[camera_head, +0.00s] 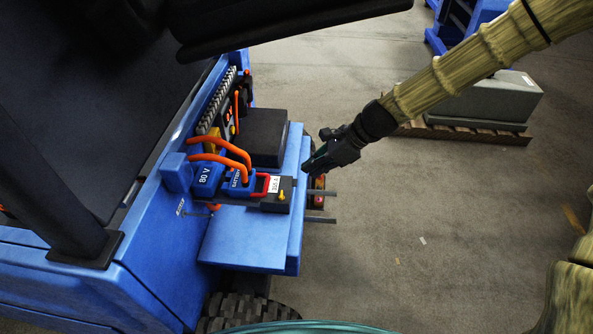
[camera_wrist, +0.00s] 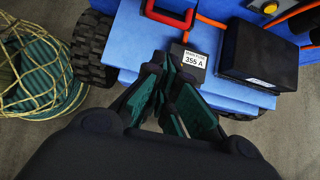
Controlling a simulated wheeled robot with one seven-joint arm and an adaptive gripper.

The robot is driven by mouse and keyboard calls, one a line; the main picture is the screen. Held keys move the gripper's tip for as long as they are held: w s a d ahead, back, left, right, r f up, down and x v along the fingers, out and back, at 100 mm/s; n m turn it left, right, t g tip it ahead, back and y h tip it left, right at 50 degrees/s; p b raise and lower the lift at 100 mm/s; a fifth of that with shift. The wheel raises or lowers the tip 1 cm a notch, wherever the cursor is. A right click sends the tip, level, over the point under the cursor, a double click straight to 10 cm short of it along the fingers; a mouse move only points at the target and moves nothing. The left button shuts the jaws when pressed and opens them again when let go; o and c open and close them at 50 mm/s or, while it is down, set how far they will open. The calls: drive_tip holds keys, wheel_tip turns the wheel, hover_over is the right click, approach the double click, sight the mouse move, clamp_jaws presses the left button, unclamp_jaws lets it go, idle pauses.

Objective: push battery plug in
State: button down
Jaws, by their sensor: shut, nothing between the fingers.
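The blue battery plug (camera_head: 241,182), marked BATTERY, sits on the blue truck beside the blue 80 V socket block (camera_head: 206,177). Orange cables arch up from both. I cannot tell for sure how far the plug sits in the socket. A red handle (camera_head: 262,187) is on the plug's right side; it also shows at the top of the wrist view (camera_wrist: 168,14). My gripper (camera_head: 309,167) is right of the plug, out past the dark 355 A block, apart from the plug. In the wrist view my gripper (camera_wrist: 173,64) is shut and empty, its green-padded fingers pointing toward the block.
A grey case (camera_head: 490,100) lies on a pallet. Floor on the right is open.

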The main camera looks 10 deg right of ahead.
drive_tip(key=f, duration=0.2)
drive_tip(key=p, duration=0.2)
approach(254, 190)
drive_tip(key=shift+w+d+f, duration=0.1)
drive_tip(key=shift+d+f, duration=0.25)
drive_tip(key=shift+f, duration=0.45)
drive_tip(key=shift+d+f, duration=0.35)
drive_tip(key=shift+f, duration=0.4)
drive_tip(key=shift+d+f, duration=0.35)
drive_tip(key=shift+f, duration=0.45)
drive_tip(key=shift+w+a, duration=0.25)
drive_tip(key=shift+a, duration=1.1)
drive_tip(key=shift+w+a, duration=0.2)
drive_tip(key=shift+a, duration=1.1)
drive_tip(key=shift+d+p, duration=0.15)
drive_tip(key=shift+p, duration=0.2)
